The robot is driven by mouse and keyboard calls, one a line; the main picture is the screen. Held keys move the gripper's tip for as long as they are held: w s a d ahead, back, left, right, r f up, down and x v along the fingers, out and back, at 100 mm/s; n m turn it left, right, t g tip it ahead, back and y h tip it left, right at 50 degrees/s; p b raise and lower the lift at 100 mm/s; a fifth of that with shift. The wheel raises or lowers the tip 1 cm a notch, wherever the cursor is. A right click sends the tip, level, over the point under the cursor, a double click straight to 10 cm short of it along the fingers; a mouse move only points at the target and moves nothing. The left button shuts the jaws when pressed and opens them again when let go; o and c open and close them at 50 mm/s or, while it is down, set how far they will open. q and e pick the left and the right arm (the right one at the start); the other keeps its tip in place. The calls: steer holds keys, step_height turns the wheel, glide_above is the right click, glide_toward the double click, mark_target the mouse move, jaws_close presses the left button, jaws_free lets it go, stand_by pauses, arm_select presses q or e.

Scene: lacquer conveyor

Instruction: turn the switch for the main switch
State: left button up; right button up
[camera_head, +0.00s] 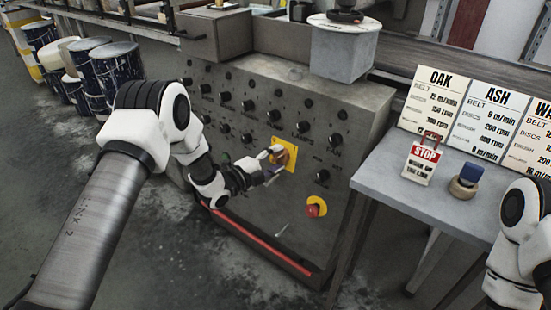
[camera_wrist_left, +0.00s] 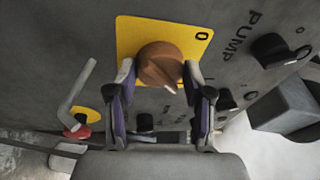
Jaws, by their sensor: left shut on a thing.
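The main switch is an orange-brown round knob (camera_wrist_left: 160,62) on a yellow plate (camera_wrist_left: 128,38) on the grey control panel. In the wrist view the plate shows a 0 near its upper right corner, and a pale mark on the knob points down and slightly right. In the head view the yellow plate (camera_head: 291,158) is near the panel's middle. My left gripper (camera_wrist_left: 160,84) has one finger on each side of the knob and is shut on it; it also shows in the head view (camera_head: 271,160). My right gripper is out of view.
A red stop button (camera_head: 316,207) sits below the switch. Several black knobs (camera_head: 248,105) cover the panel. A bent metal handle (camera_wrist_left: 76,98) sticks out left in the wrist view. A grey table (camera_head: 385,183) at right carries a STOP tag (camera_head: 421,165) and sign cards (camera_head: 434,100).

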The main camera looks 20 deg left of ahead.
arm_select(q)
steer(key=shift+m, duration=0.4)
steer(key=o, duration=1.2)
steer(key=shift+f, duration=0.1)
steer(key=v, duration=1.2)
